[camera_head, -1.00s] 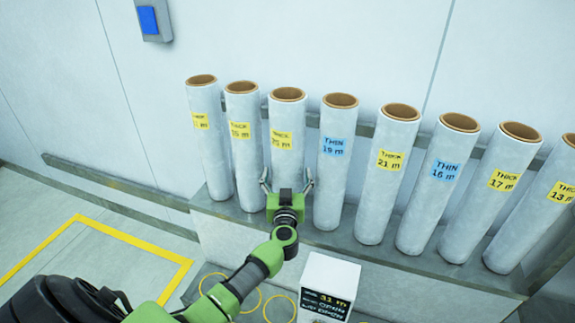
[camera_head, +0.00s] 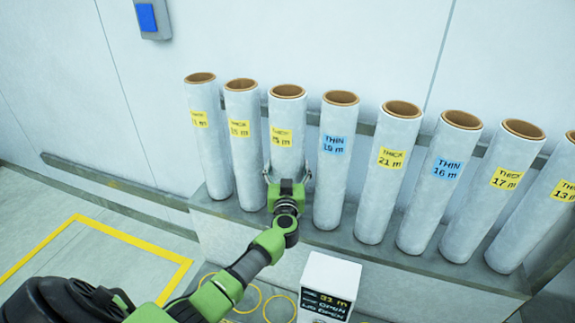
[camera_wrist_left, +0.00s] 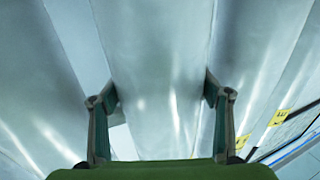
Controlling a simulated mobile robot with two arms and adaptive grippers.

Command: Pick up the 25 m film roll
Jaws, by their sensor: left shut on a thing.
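Several tall pale film rolls with brown cores stand upright in a row on a grey ledge (camera_head: 385,252). The third roll from the left (camera_head: 287,112) has a yellow THICK label whose number is small and blurred; it may read 25 m. My left gripper (camera_head: 287,176) is shut around the lower half of this roll, one finger on each side. In the left wrist view, the same roll (camera_wrist_left: 155,70) fills the middle, between the two fingers of the left gripper (camera_wrist_left: 160,100). The roll still stands on the ledge. My right gripper is not in view.
Neighbouring rolls stand close on both sides: a yellow-labelled one (camera_head: 243,165) at left and a blue-labelled THIN one (camera_head: 332,190) at right. A white box with a black display (camera_head: 328,285) stands in front. A rail runs along the wall behind.

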